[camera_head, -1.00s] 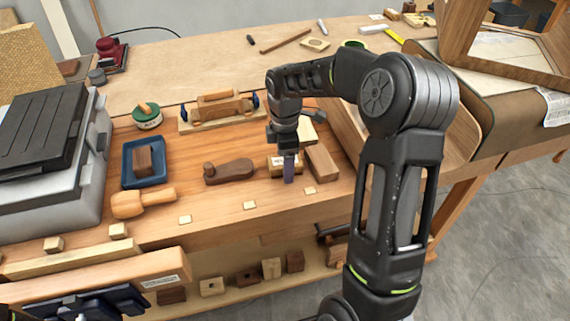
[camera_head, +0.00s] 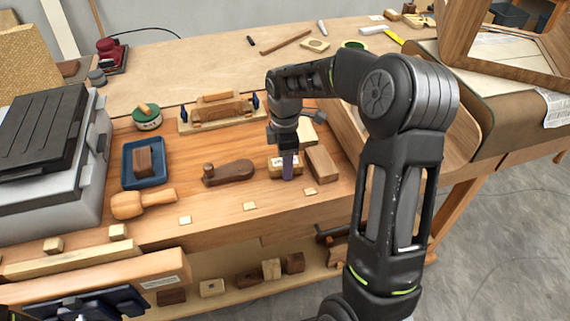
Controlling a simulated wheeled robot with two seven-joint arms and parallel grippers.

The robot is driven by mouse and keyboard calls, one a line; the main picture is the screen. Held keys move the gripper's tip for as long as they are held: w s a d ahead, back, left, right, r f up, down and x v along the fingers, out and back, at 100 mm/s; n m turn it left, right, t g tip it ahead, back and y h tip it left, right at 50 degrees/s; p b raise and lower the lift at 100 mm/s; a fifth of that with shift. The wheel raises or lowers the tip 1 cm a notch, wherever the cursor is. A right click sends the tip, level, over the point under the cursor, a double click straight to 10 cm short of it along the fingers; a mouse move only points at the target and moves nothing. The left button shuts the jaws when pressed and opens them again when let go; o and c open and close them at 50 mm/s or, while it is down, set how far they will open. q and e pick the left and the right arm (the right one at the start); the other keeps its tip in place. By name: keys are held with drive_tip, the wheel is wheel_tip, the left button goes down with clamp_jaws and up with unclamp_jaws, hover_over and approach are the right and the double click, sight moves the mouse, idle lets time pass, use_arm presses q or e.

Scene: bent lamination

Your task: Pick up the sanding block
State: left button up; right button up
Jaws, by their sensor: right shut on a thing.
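A small light wooden block with a white label, which I take to be the sanding block (camera_head: 275,171), is at the right part of the workbench. My right gripper (camera_head: 287,170) points down over it, with a purple-grey finger in front of the block's near side. The gripper is shut on this block. The far finger and part of the label are hidden. I cannot tell whether the block touches the bench. My left gripper is not in view.
A plain wooden block (camera_head: 321,163) lies close to the right of the gripper. A dark wooden plane (camera_head: 229,173) lies to the left. Farther left are a mallet (camera_head: 128,205) and a blue tray (camera_head: 130,181) holding a brown block.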

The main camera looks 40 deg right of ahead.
wheel_tip(320, 180, up, 10)
drive_tip(key=shift+b, duration=0.6)
drive_tip(key=o, duration=0.9)
drive_tip(key=shift+r, duration=0.1)
drive_tip(key=c, duration=0.7)
